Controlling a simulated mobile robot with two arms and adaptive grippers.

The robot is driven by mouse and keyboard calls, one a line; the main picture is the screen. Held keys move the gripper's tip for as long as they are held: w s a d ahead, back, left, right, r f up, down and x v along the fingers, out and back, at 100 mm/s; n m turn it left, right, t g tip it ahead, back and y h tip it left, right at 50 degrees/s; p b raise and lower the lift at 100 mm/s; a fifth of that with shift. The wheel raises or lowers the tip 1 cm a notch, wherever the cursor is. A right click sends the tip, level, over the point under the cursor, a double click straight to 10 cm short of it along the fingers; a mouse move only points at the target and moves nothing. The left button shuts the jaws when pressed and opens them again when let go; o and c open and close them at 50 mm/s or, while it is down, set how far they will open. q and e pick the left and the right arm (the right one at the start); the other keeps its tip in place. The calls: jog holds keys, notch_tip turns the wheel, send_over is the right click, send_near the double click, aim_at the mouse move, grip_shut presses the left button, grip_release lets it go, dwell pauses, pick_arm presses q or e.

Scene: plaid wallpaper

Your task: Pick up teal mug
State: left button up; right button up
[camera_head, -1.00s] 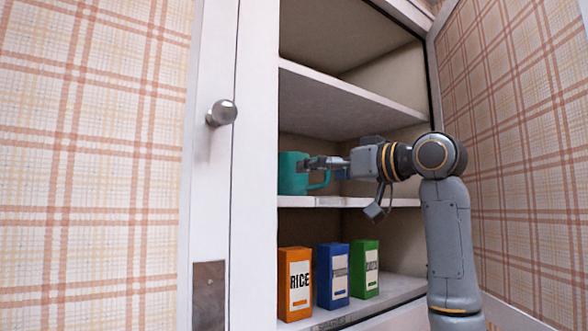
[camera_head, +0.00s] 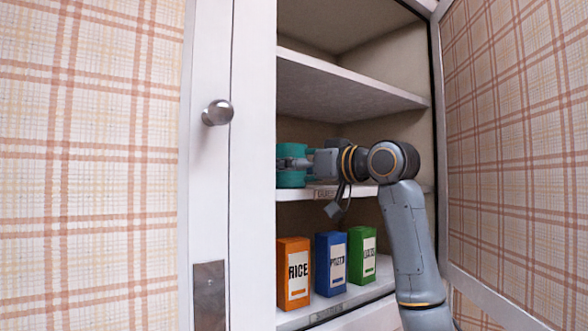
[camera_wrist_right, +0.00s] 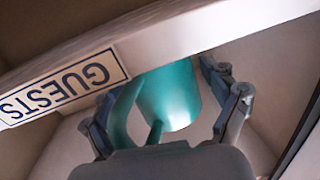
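The teal mug (camera_head: 291,180) stands on the middle shelf of the cupboard, its left part cut off from sight by the white door frame. My right gripper (camera_head: 287,163) reaches in from the right and overlaps the mug. In the right wrist view the mug (camera_wrist_right: 172,95) lies between the spread fingers of my right gripper (camera_wrist_right: 152,98), with its handle towards the palm. The fingers are open, with a gap showing on the right side. Whether the left finger touches the handle I cannot tell. My left gripper is not in view.
A GUESTS label (camera_wrist_right: 62,88) is on the shelf edge close to the gripper. Orange RICE (camera_head: 293,273), blue (camera_head: 331,263) and green (camera_head: 362,254) boxes stand on the shelf below. The upper shelf (camera_head: 345,85) is above my arm. A white door with a round knob (camera_head: 217,112) is left.

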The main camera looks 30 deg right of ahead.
jog(key=c, duration=1)
jog(key=shift+o, duration=0.2)
jog(key=shift+r, duration=0.15)
